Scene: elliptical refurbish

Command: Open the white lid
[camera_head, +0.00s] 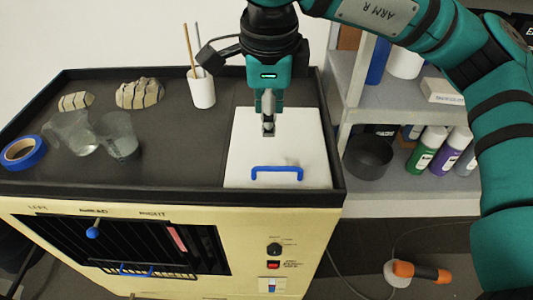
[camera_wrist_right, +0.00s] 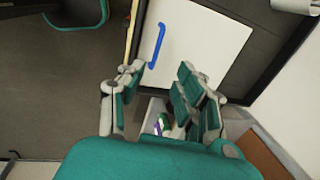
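The white lid (camera_head: 300,140) lies flat and closed on the right part of the dark-topped cabinet, with a blue bar handle (camera_head: 277,172) near its front edge. In the right wrist view the white lid (camera_wrist_right: 208,45) and its blue handle (camera_wrist_right: 156,46) are ahead of the fingers. My right gripper (camera_head: 268,127) hangs over the lid's back half, behind the handle and apart from it. In the wrist view the fingers of my right gripper (camera_wrist_right: 160,78) are spread with nothing between them. My left gripper is in neither view.
On the cabinet top (camera_head: 185,140) are blue tape (camera_head: 22,153), clear beakers (camera_head: 118,137), stones (camera_head: 139,93) and a white cup (camera_head: 201,90) with sticks. A raised dark rim surrounds the top. A grey shelf (camera_head: 400,195) with bottles stands at the right.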

